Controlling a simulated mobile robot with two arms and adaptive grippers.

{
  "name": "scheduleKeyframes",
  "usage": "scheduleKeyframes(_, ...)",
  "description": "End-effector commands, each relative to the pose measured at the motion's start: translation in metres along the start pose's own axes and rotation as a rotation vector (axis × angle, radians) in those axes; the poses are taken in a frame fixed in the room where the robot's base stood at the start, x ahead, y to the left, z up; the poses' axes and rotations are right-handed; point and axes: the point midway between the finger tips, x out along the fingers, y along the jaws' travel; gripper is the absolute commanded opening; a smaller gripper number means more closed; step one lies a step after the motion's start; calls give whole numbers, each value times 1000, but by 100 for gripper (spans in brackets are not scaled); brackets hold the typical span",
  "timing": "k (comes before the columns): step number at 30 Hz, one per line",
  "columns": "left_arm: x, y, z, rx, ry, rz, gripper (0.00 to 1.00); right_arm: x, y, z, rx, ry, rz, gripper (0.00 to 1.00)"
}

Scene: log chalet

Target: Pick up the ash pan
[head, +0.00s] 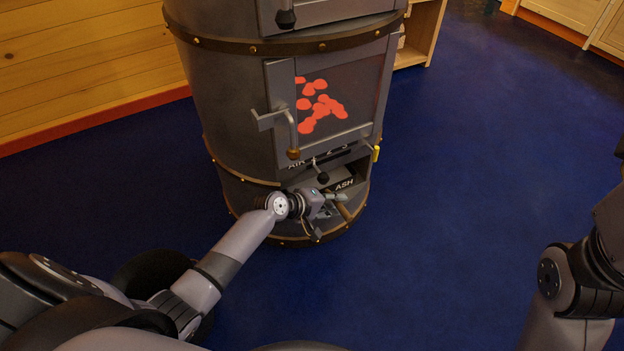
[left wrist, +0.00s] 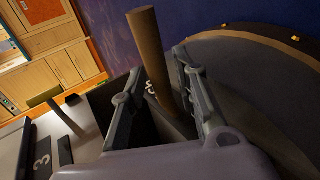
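The ash pan's place is the low opening marked ASH (head: 345,184) at the foot of the grey round stove (head: 230,110). My left gripper (head: 327,207) is at this opening and covers much of it in the head view. In the left wrist view my left gripper (left wrist: 160,85) has its two fingers apart, with a brown round handle (left wrist: 148,45) between them. I see a gap between handle and right finger; I cannot tell whether the left finger touches it. The pan's body is mostly hidden.
A wooden shelf (head: 425,35) stands behind. The blue floor (head: 470,180) to the right is clear.

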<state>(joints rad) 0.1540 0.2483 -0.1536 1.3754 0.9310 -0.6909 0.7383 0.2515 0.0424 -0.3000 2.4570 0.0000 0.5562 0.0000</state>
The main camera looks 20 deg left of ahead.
Motion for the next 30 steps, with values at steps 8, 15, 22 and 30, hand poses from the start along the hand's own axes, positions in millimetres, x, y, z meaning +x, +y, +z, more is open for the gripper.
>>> scheduleKeyframes(8,12,0,0,1,0,0,28,4,-2,-4,-3,25,-10,46)
scheduleKeyframes(15,12,0,0,1,0,0,21,5,-2,-4,-3,24,-10,46)
scheduleKeyframes(22,12,0,0,1,0,0,6,4,-2,-4,-3,24,-10,46)
scheduleKeyframes(30,12,0,0,1,0,0,0,4,-2,-4,-3,24,-10,46)
